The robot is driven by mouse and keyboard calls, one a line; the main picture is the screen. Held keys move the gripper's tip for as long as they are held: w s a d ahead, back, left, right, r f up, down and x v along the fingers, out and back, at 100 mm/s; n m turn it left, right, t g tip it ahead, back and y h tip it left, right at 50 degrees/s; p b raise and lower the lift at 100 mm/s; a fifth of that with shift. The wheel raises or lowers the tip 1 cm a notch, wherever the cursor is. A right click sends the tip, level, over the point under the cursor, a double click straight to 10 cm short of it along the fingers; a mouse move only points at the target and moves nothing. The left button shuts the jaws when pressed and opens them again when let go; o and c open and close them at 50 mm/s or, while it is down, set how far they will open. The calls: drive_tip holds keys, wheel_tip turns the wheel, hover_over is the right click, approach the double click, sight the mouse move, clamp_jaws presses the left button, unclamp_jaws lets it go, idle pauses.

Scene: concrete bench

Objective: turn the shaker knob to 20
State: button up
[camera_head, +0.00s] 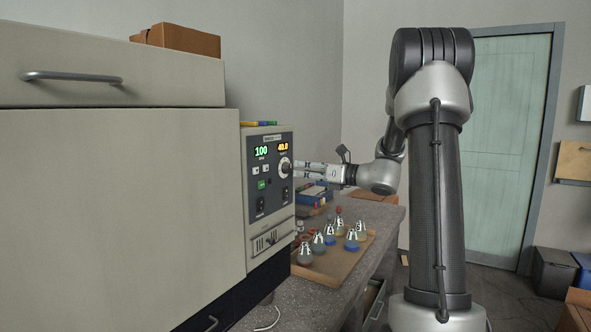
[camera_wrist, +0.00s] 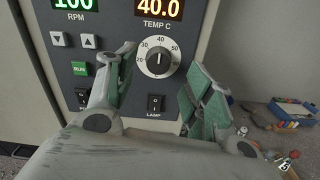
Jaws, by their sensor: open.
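The shaker (camera_head: 266,195) is a beige unit with a dark control panel. In the head view the knob (camera_head: 285,167) is at the panel's right side. My gripper (camera_wrist: 163,72) is open, with its green-padded fingers to the left and right of the knob. It holds nothing; contact with the knob cannot be told.
A LAMP switch (camera_wrist: 155,104) lies below the knob, and a green RUN button (camera_wrist: 80,69) is to the left. Several flasks with coloured liquid stand on a brown board (camera_head: 328,272) on the bench. A blue box (camera_head: 314,194) sits behind them. A large cabinet (camera_head: 120,200) fills the left.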

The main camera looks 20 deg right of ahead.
sight(291, 168)
drive_tip(key=shift+x, duration=2.35)
drive_tip(key=c, duration=1)
